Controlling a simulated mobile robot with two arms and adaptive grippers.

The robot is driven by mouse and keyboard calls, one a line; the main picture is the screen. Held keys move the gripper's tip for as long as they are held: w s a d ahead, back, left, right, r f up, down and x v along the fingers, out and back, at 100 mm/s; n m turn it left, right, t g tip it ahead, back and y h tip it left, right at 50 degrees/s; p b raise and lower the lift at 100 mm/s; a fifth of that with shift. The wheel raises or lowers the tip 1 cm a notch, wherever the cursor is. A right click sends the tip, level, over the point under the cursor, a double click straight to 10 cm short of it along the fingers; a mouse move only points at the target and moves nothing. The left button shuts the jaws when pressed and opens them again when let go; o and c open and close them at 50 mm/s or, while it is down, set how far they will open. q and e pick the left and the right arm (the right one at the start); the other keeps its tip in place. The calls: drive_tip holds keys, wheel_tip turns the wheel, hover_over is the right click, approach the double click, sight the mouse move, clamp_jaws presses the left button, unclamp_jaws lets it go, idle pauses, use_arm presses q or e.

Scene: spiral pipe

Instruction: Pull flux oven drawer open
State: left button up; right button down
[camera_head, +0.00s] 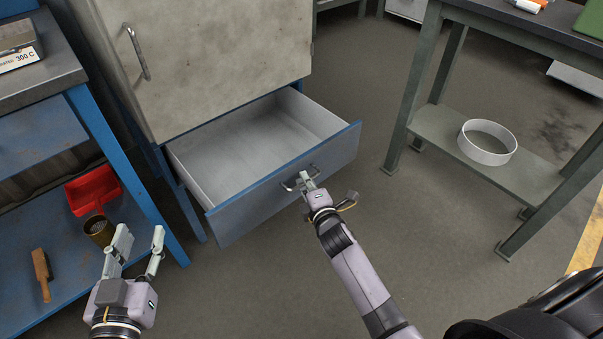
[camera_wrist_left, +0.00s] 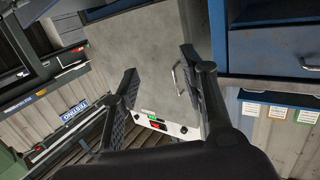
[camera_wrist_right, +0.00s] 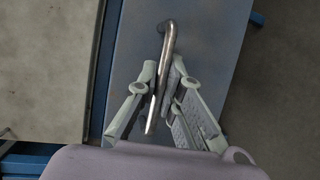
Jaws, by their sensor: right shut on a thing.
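The flux oven (camera_head: 205,60) is a grey cabinet at the top left of the head view. Its drawer (camera_head: 250,145) is pulled well out, empty inside, with a blue-grey front. The drawer handle (camera_head: 290,184) is a metal bar on that front. My right gripper (camera_head: 306,182) is shut on this handle. The right wrist view shows the handle (camera_wrist_right: 169,40) between the fingers (camera_wrist_right: 163,85). My left gripper (camera_head: 139,241) is open and empty, below and left of the drawer. In the left wrist view its fingers (camera_wrist_left: 158,80) are spread apart.
A blue-framed workbench (camera_head: 85,140) stands at the left, with a red scoop (camera_head: 92,188), a brass cup (camera_head: 99,229) and a wooden-handled brush (camera_head: 41,270) on its lower shelf. A table (camera_head: 420,90) with a white ring (camera_head: 487,155) on its shelf stands right. Floor between is clear.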

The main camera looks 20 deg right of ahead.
use_arm(q)
drive_tip(key=shift+s+a+f+g, duration=0.1)
drive_tip(key=shift+s+f+g, duration=0.3)
drive_tip(key=shift+f, duration=0.3)
drive_tip(key=shift+s+a+f+g, duration=0.1)
drive_tip(key=shift+s+f+g, duration=0.3)
drive_tip(key=shift+f, duration=0.25)
use_arm(e)
drive_tip(key=shift+s+d, duration=0.35)
drive_tip(key=shift+s, duration=0.5)
use_arm(q)
drive_tip(key=shift+y, duration=0.3)
use_arm(e)
drive_tip(key=c, duration=1.7)
unclamp_jaws()
drive_tip(key=s+r, duration=0.2)
drive_tip(key=s, duration=0.9)
drive_tip(key=shift+s+a, duration=0.3)
drive_tip(key=shift+s, duration=0.1)
drive_tip(key=shift+r, duration=0.1)
